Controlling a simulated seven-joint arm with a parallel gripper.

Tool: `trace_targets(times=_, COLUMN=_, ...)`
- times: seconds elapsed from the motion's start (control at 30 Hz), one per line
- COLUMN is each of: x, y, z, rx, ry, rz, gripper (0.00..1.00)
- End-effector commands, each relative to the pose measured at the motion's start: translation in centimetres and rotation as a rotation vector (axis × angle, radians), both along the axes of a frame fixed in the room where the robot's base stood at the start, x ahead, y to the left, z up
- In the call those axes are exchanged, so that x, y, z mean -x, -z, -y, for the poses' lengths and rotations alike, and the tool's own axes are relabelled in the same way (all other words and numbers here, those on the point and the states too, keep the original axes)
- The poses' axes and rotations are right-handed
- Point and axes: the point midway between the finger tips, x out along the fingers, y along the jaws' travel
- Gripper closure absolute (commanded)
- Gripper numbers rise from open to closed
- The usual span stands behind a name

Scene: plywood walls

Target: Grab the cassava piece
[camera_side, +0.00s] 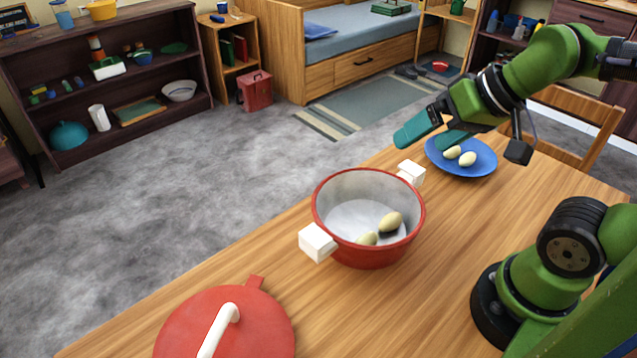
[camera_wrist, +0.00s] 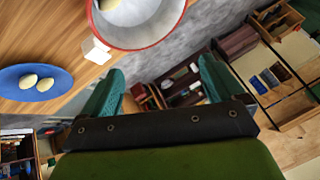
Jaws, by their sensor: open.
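Two pale cassava pieces lie on a blue plate (camera_side: 484,168); the left one (camera_side: 452,152) and the right one (camera_side: 467,159) sit side by side. In the wrist view the plate (camera_wrist: 14,92) and its two pieces (camera_wrist: 36,82) are at the left. Two more cassava pieces (camera_side: 390,222) lie inside a red pot (camera_side: 368,256) with white handles; the nearer one is partly hidden by the rim. My gripper (camera_side: 434,130), with teal fingers, is open and empty, raised above the table near the plate and pot. Its fingers (camera_wrist: 160,95) are wide apart in the wrist view.
A red lid (camera_side: 260,325) with a white handle lies at the table's near left. The wooden table (camera_side: 440,260) is bare between pot and plate and to the right of the pot. A wooden chair (camera_side: 575,125) stands behind the table.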

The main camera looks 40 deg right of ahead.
Motion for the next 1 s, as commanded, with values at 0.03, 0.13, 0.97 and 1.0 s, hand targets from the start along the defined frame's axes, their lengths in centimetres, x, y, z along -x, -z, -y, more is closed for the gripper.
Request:
trace_targets(times=0.03, x=0.0, y=0.0, z=0.0, rx=0.0, ry=0.0, rz=0.0, gripper=0.05)
trace_targets(times=0.13, x=0.0, y=0.0, z=0.1, rx=0.0, ry=0.004, rz=0.001, gripper=0.05)
trace_targets(times=0.97, x=-6.1, y=7.8, z=32.6, rx=0.451, ry=-0.504, rz=-0.429, gripper=0.05)
trace_targets(times=1.0, x=-6.3, y=7.6, z=32.9, rx=0.482, ry=-0.575, rz=-0.423, gripper=0.05)
